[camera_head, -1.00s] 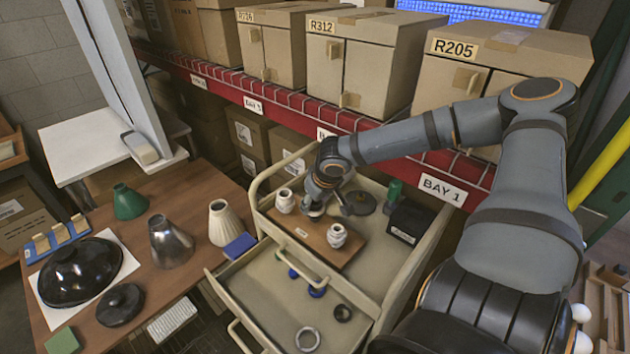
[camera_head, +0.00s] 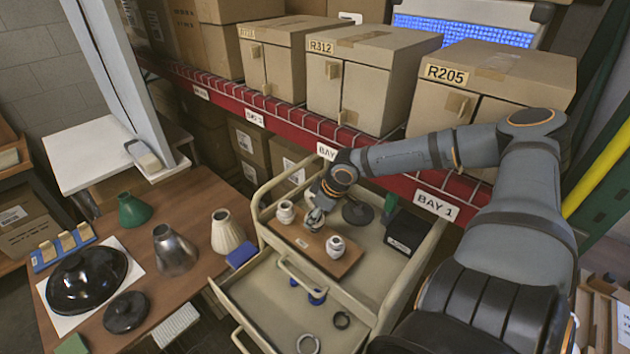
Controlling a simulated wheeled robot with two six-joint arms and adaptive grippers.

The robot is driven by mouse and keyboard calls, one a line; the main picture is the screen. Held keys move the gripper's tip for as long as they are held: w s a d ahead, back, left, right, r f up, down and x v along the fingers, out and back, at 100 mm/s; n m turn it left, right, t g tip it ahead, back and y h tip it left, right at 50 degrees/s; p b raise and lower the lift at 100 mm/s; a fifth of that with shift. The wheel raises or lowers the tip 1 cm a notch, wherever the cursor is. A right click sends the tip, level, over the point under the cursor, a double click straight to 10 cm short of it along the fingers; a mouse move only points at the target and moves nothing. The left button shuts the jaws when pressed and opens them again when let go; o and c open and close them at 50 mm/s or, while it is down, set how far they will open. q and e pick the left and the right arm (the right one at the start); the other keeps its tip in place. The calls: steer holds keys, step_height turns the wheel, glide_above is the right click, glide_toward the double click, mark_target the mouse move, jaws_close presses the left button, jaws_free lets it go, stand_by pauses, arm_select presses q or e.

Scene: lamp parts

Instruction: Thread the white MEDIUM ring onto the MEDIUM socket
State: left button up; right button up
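A brown board (camera_head: 303,243) lies on the top of the cart. A white socket (camera_head: 286,211) stands at its left end and another white socket (camera_head: 335,246) at its right end; size labels are too small to read. My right gripper (camera_head: 315,222) points down at the board between these two. Its fingers are small and blurred, so I cannot tell whether they are open or hold a ring, or whether a middle socket is hidden there. A pale ring (camera_head: 308,343) and a dark ring (camera_head: 342,320) lie in the open drawer. My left gripper is out of view.
A black round-based part (camera_head: 358,212), a green part (camera_head: 390,204) and a black box (camera_head: 406,232) stand on the cart behind the board. Lamp shades, including a cream one (camera_head: 227,232), stand on the left table.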

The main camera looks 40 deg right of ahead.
stand_by(0.3)
steer(key=shift+n, duration=0.6)
steer(key=shift+d+f+n+y+b, duration=0.15)
steer(key=shift+n+y+b, duration=0.35)
steer(key=shift+n+b, duration=0.25)
steer(key=o, duration=0.6)
steer(key=c, duration=0.6)
steer(key=shift+r+p, duration=0.95)
steer(key=shift+p, duration=0.05)
